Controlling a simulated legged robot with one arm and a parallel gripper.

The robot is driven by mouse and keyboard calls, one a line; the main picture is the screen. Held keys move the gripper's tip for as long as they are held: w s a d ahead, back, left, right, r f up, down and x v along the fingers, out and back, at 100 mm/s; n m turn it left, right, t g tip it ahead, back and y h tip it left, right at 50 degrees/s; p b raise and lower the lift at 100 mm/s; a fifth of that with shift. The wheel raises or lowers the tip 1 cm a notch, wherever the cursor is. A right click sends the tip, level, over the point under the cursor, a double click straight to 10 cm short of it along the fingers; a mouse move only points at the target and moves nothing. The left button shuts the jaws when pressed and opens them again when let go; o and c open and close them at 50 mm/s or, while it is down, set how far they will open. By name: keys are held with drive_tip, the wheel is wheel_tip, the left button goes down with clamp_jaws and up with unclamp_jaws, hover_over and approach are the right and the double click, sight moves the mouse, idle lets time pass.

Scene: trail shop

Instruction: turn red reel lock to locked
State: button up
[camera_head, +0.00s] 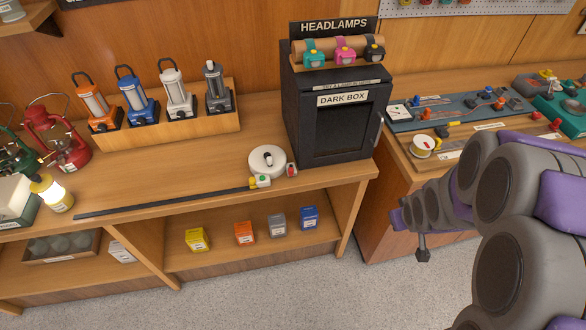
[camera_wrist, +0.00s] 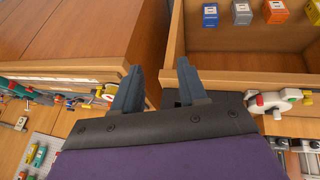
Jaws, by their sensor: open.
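A white round reel (camera_head: 267,160) with a dark knob lies on the left counter in front of the dark box. A small red piece (camera_head: 292,170), likely the red reel lock, sits at its right front edge, beside a pale block with a green button (camera_head: 262,181). In the wrist view, a small red piece (camera_wrist: 260,100) shows near the right side, by the shelf edge. Its lock position is too small to tell. My gripper (camera_head: 423,254) hangs right of the counter, apart from the reel. In the wrist view my gripper (camera_wrist: 160,67) is open and empty.
The black dark box (camera_head: 335,115) stands behind the reel. A dark flat strip (camera_head: 165,202) runs left along the counter. Lanterns stand further left, and small boxes sit on the lower shelf.

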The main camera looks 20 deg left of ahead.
drive_tip(key=w+a+f+n+t+y, duration=0.1)
drive_tip(key=w+a+f+n+y, duration=0.1)
drive_tip(key=w+a+f, duration=0.25)
drive_tip(key=t+y+b, duration=0.3)
drive_tip(key=t+y, duration=0.3)
drive_tip(key=y, duration=0.5)
approach(292, 172)
drive_tip(key=shift+n, duration=0.4)
drive_tip(key=b+x, duration=0.7)
drive_tip(key=x, duration=0.4)
